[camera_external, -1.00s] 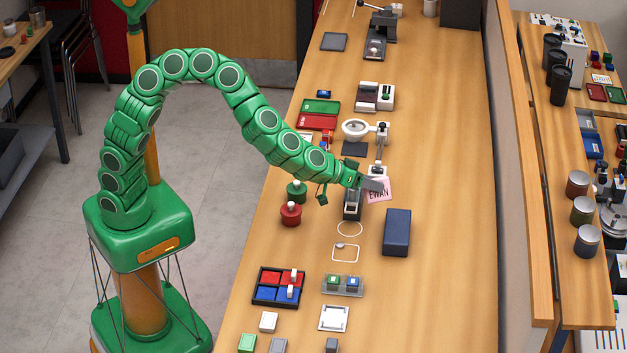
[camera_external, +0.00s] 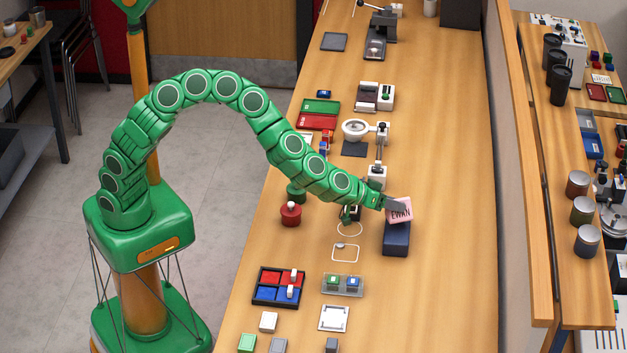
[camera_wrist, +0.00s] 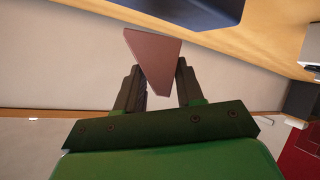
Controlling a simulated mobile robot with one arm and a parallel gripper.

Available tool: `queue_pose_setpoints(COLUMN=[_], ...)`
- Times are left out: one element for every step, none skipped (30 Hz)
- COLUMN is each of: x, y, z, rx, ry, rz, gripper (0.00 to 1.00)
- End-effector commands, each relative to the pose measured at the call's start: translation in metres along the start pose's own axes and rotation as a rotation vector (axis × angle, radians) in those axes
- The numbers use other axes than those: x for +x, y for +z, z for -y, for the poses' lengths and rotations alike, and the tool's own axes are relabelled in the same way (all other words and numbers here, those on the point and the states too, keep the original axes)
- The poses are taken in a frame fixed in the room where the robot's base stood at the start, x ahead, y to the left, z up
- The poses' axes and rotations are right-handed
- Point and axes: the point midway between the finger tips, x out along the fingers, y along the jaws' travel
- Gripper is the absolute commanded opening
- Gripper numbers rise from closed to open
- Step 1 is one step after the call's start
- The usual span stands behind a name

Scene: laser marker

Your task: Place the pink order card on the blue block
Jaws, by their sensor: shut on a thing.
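The pink order card (camera_external: 400,211), lettered "EWAN", is upright and slightly tilted in my gripper (camera_external: 388,203). It is in front of the far end of the blue block (camera_external: 396,243) in the external view and hides that end. I cannot tell whether the card touches the block. In the wrist view, my gripper (camera_wrist: 160,85) is shut on the card (camera_wrist: 153,58), which looks dark and brownish between the two fingers. The dark blue block (camera_wrist: 195,8) shows at the top of the wrist view, apart from the card in that picture.
A magnifier stand (camera_external: 377,172) stands just behind my gripper. A red knob (camera_external: 291,214) is to the left. A tray of red and blue pieces (camera_external: 279,287) and a clear holder (camera_external: 342,284) are nearer. The bench (camera_external: 440,290) right of the block is clear.

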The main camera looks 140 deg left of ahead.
Motion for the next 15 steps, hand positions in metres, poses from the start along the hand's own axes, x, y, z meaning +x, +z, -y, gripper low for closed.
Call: queue_pose_setpoints(x=[0.003,0.005,0.008,0.010,0.011,0.013,0.014,0.014,0.014,0.014,0.014,0.014,0.014,0.014,0.014], y=[0.006,0.010,0.015,0.019,0.022,0.025,0.026,0.027,0.027,0.027,0.026,0.026,0.026,0.026,0.026], z=[0.002,0.003,0.006,0.007,0.009,0.010,0.010,0.011,0.011,0.011,0.011,0.011,0.011,0.011,0.011], rx=[0.002,0.003,0.002,0.002,0.001,0.002,0.003,0.002,0.002,0.002,0.002,0.002,0.002,0.002,0.002], ry=[0.000,0.000,-0.001,-0.001,-0.001,0.000,0.000,0.000,0.000,0.000,0.000,0.000,0.000,0.000,0.000], rz=[0.002,0.002,0.003,0.004,0.005,0.004,0.004,0.003,0.003,0.003,0.003,0.003,0.002,0.002,0.002], gripper=[0.07,0.07,0.07,0.07,0.07,0.07,0.07,0.07,0.07,0.07,0.07,0.07,0.07,0.07,0.07])
